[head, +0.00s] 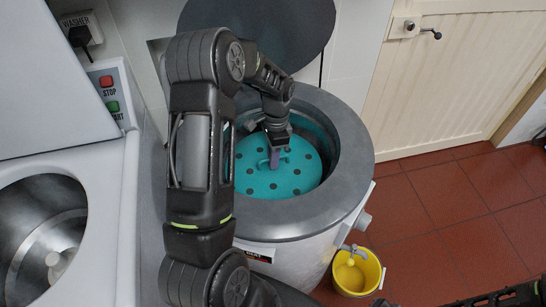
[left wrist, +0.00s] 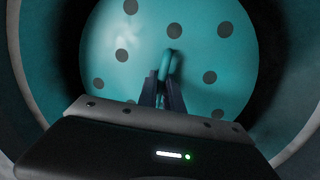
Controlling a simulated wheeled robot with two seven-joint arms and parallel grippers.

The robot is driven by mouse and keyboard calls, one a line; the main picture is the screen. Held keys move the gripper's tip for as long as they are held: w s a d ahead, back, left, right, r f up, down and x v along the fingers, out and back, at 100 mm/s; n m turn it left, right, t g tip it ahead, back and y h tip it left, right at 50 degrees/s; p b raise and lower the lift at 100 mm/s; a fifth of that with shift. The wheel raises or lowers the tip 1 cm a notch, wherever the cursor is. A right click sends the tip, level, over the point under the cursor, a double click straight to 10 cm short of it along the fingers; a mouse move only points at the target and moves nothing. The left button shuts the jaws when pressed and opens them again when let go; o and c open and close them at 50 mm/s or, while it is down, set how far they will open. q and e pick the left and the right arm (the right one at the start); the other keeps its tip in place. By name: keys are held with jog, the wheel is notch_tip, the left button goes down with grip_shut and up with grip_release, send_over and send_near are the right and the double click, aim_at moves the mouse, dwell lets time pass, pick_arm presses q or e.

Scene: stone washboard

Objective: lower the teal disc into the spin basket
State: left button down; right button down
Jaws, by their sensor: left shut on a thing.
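The teal disc (head: 260,180) has dark round holes and a teal loop handle on top. It sits inside the mouth of the round grey spin basket machine (head: 353,148), below the rim. My left gripper (head: 274,160) reaches down into the opening and is shut on the disc's handle. In the left wrist view the disc (left wrist: 200,58) fills the opening, and the fingers (left wrist: 163,88) close on the loop handle. My arm hides the disc's left edge in the head view. I cannot tell whether the disc rests on anything below. My right gripper is not seen clearly.
A dark round lid (head: 265,25) stands open behind the basket. A washer with a steel drum (head: 40,235) is at the left, with red and green buttons. A yellow bucket (head: 352,282) stands under a spout on the red tiled floor (head: 450,200). A cream door is at the back right.

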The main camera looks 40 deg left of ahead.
pick_arm(q)
jog(key=c, duration=1.4)
grip_release()
jog(key=shift+r, duration=0.1)
notch_tip(320, 180, up, 8)
jog(key=w+b, duration=0.1)
jog(key=shift+a+f, duration=0.25)
jog(key=shift+w, duration=0.1)
